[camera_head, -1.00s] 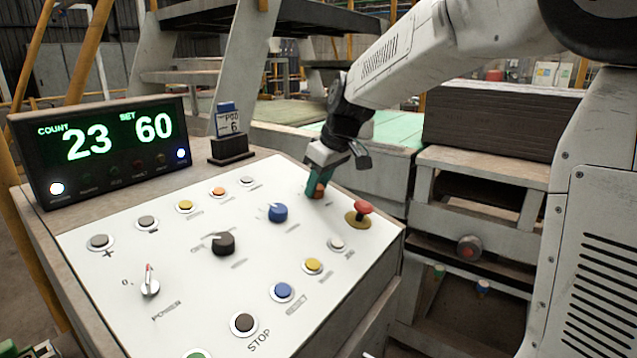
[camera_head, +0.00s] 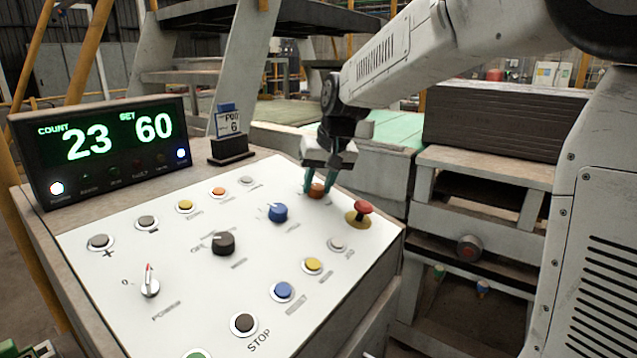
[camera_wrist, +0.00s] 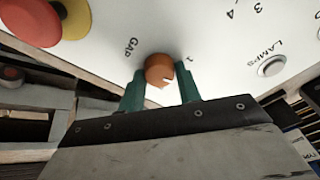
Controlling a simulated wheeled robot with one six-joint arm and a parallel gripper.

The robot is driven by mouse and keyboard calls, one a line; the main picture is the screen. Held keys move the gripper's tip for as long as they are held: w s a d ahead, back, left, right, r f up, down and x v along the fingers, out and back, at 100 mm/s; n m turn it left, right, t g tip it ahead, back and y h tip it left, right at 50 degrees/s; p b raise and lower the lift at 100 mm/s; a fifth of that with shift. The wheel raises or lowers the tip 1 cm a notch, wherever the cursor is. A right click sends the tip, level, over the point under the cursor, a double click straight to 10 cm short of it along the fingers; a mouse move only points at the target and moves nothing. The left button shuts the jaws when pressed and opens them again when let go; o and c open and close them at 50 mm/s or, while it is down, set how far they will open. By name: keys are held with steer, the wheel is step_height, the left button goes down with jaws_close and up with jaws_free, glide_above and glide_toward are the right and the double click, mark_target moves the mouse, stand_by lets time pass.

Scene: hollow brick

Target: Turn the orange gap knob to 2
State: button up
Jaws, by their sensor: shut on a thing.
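The orange gap knob (camera_head: 316,190) is at the upper right of the white control panel (camera_head: 190,270). In the wrist view the orange knob (camera_wrist: 159,70) sits between the green fingers, with "GAP" printed to its left and "1" to its right; further scale marks "3" and "4" lie up and to the right. A pale notch shows on the knob's lower right edge. My gripper (camera_head: 328,185) is shut on the knob from above, one finger on each side. The gripper (camera_wrist: 160,90) hides the panel area below the knob in the wrist view.
A red mushroom button (camera_head: 362,207) on a yellow base is close to the right of the knob. A blue knob (camera_head: 277,212) is to its left. A lit display (camera_head: 100,150) reads 23 and 60. A small card stand (camera_head: 230,150) is at the panel's back edge.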

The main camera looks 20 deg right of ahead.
steer(key=shift+m, duration=0.9)
steer(key=o, duration=0.9)
steer(key=shift+o, duration=0.2)
steer(key=a+v, duration=0.1)
steer(key=v, duration=0.6)
steer(key=shift+s+d+r, duration=0.15)
steer(key=shift+d+r, duration=0.2)
steer(key=shift+d, duration=0.05)
